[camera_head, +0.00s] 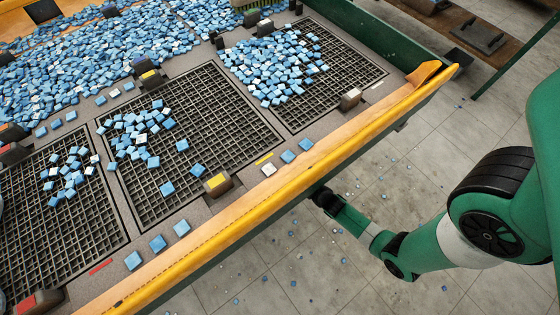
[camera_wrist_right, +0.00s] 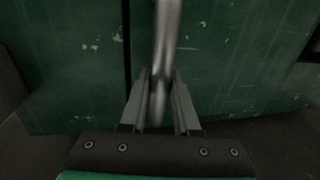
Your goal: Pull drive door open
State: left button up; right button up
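A green, scuffed door panel (camera_wrist_right: 230,60) fills most of the right wrist view, with a dark vertical seam left of the middle. A round metal bar handle (camera_wrist_right: 166,35) runs upright in front of it. My right gripper (camera_wrist_right: 161,75) has one finger on each side of the bar, close against it, and looks shut on it. In the head view my right gripper (camera_head: 322,196) reaches low against the table's green side, below the orange edge. The handle and door front are hidden there. My left gripper is not in view.
The table's orange rim (camera_head: 250,205) runs above my right gripper. Black grid sheets (camera_head: 215,120) hold scattered blue tiles (camera_head: 275,65). The tiled floor (camera_head: 330,265) beside the table is open, with small loose chips. A brown bench (camera_head: 465,30) stands at the upper right.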

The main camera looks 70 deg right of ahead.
grip_shut()
dwell(1.0)
